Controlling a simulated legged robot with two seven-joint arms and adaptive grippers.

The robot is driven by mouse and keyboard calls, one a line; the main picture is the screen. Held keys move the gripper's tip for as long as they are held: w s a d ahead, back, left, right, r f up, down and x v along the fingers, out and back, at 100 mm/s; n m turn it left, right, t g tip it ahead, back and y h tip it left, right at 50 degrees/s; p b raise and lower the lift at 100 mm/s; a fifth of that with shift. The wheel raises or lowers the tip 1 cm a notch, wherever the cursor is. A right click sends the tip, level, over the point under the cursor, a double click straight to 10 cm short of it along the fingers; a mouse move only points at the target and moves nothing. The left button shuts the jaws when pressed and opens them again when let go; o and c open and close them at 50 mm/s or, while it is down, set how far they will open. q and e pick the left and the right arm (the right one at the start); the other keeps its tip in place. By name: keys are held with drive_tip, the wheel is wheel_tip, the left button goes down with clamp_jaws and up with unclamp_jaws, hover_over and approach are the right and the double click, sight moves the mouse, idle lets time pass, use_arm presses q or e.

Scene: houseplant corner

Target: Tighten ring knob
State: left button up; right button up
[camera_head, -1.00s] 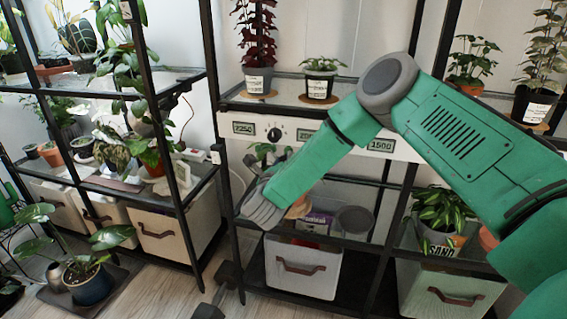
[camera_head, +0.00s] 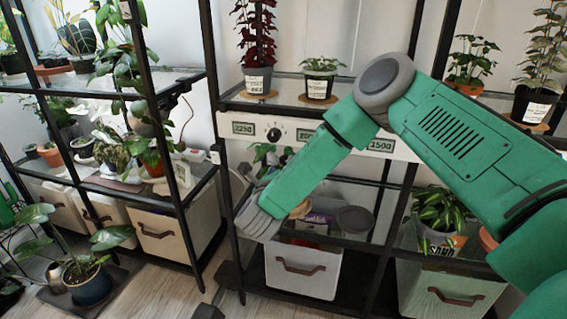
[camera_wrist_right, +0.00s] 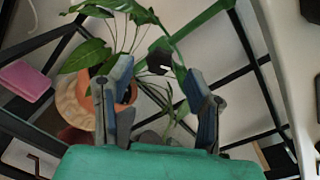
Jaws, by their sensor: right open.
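My left gripper is out of view.
A terracotta pot (camera_wrist_right: 124,94) with broad leaves is close behind the fingers. A purple box (camera_head: 318,222) and a grey round pot (camera_head: 354,219) stand on the lower shelf. Black posts (camera_head: 222,150) frame the shelves. A small potted plant (camera_head: 320,80) stands above the panel.

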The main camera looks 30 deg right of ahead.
drive_tip(key=v, duration=0.8)
drive_tip(key=shift+s+a+f, duration=0.1)
drive_tip(key=shift+a, duration=0.1)
drive_tip(key=s+a+f+n+g+y+p, duration=0.1)
drive_tip(key=s+a+f+n+y+p, duration=0.65)
drive_tip(key=n, duration=1.35)
drive_tip(key=s+d+f+n+g+y, duration=0.1)
drive_tip(key=s+f+n+g, duration=0.1)
drive_tip(key=s+n, duration=0.3)
drive_tip(key=s+d+f+n+g+y+p, duration=0.1)
drive_tip(key=s+n+g, duration=0.4)
drive_tip(key=s, duration=0.8)
drive_tip(key=s+d+f+n+g+y, duration=0.1)
drive_tip(key=s+f+n+g+y, duration=0.2)
drive_tip(key=s+n, duration=0.4)
drive_tip(key=shift+s+d+f+p, duration=0.15)
drive_tip(key=shift+s+f+p, duration=0.15)
drive_tip(key=shift+s+f, duration=0.55)
